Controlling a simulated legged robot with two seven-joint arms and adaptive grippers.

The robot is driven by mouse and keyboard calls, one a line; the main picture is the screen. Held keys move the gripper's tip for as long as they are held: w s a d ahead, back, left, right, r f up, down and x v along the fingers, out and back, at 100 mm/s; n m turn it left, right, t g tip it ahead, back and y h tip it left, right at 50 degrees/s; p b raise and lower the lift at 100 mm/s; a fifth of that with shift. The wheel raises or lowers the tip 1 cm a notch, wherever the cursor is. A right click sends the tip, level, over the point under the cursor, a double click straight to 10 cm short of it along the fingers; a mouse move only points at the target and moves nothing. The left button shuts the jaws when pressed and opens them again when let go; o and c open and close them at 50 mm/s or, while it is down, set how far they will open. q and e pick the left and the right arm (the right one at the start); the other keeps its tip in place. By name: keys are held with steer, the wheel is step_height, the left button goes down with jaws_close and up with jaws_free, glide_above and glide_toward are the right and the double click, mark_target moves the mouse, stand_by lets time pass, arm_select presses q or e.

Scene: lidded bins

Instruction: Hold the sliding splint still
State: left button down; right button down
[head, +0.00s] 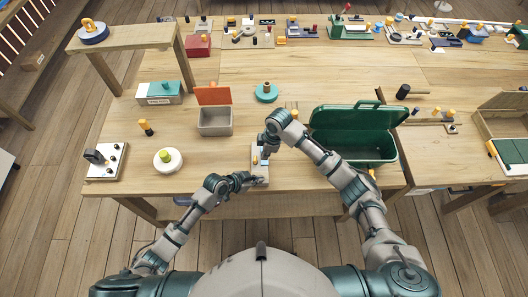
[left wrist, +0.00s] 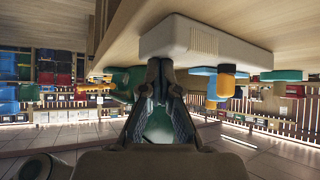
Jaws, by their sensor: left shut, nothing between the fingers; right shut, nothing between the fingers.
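A small pale board (head: 262,178) lies near the table's front edge, below the middle of the head view. A blue-grey part shows on it; I cannot tell for sure which part is the sliding splint. In the left wrist view a white block (left wrist: 205,42) with an orange knob (left wrist: 226,82) and a blue end shows close by. My left gripper (head: 258,181) is shut and empty at the board's near end; its fingertips (left wrist: 160,66) are close to the white block, and contact is unclear. My right gripper (head: 266,146) is shut and empty over the far end, hiding part of it.
A green lidded bin (head: 355,145) stands right of my right arm. A grey bin with an orange lid (head: 214,120) stands behind left. A white round jar (head: 167,160) and a plate with knobs (head: 106,162) are at left. The table between them is clear.

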mark_target(263, 162)
steer(key=shift+r, duration=0.3)
steer(key=shift+d, duration=0.1)
stand_by(0.4)
stand_by(0.4)
steer(key=f+m, duration=0.2)
steer(key=w+f+m, duration=0.1)
steer(key=f+m, duration=0.1)
steer(key=w+f+m+t, duration=0.1)
steer(key=f+m, duration=0.1)
steer(key=f, duration=0.1)
stand_by(0.8)
stand_by(2.7)
steer(key=shift+w, duration=0.1)
